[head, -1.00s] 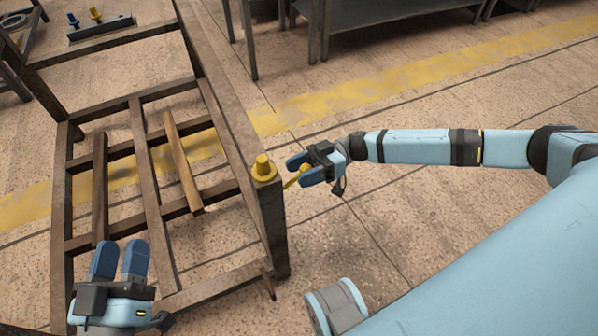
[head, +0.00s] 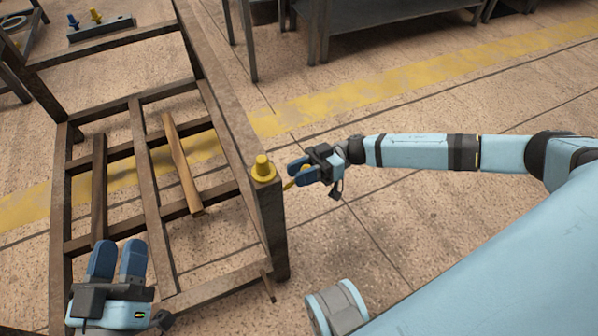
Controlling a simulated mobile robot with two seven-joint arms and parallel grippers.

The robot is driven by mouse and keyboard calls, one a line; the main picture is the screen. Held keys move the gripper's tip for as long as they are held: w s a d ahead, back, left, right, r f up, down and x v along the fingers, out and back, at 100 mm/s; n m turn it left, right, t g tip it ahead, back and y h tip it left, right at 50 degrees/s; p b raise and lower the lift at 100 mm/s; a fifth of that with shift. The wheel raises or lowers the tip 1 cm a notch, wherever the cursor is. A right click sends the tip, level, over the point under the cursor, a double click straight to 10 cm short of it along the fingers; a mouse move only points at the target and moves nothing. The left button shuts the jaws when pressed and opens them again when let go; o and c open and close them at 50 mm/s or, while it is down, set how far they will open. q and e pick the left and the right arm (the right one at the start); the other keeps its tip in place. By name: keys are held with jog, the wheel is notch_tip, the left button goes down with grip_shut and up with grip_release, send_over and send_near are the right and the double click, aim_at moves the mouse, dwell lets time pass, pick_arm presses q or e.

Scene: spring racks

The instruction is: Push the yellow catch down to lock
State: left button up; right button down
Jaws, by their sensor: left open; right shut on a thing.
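A yellow catch stands at the near right corner of the brown metal rack (head: 215,75). Its round yellow knob on a flange (head: 262,168) sits on top of the corner post. A short yellow lever (head: 289,184) shows at the right side of the post. My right gripper (head: 296,173) is beside the post and shut on this lever; its fingers hide part of it. My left gripper (head: 118,258) is open and empty over the rack's near left part, apart from the catch.
A loose wooden bar (head: 183,165) lies across the rack's slats. A grey table (head: 395,14) stands at the back. The floor right of the rack is open, with a yellow stripe (head: 400,85).

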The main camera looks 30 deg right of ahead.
jog(key=shift+d+f, duration=0.1)
jog(key=shift+f, duration=0.2)
jog(key=shift+d+f+y+b, duration=0.15)
jog(key=shift+f+y+b, duration=0.05)
jog(key=shift+y+b, duration=0.3)
pick_arm(q)
notch_tip(320, 180, down, 9)
jog(key=m+g+b, duration=0.1)
jog(key=g+b, duration=0.2)
jog(key=b, duration=0.3)
jog(key=shift+w+d+m+g+b, duration=0.25)
jog(key=shift+d+m+g+b, duration=0.05)
jog(key=shift+d+b, duration=0.1)
pick_arm(e)
notch_tip(320, 180, down, 7)
jog(key=d+y, duration=0.1)
jog(key=y, duration=0.5)
jog(key=shift+n, duration=0.3)
jog(key=shift+s, duration=0.1)
jog(key=c, duration=0.9)
grip_release()
jog(key=shift+o, duration=0.4)
jog(key=shift+r, duration=0.15)
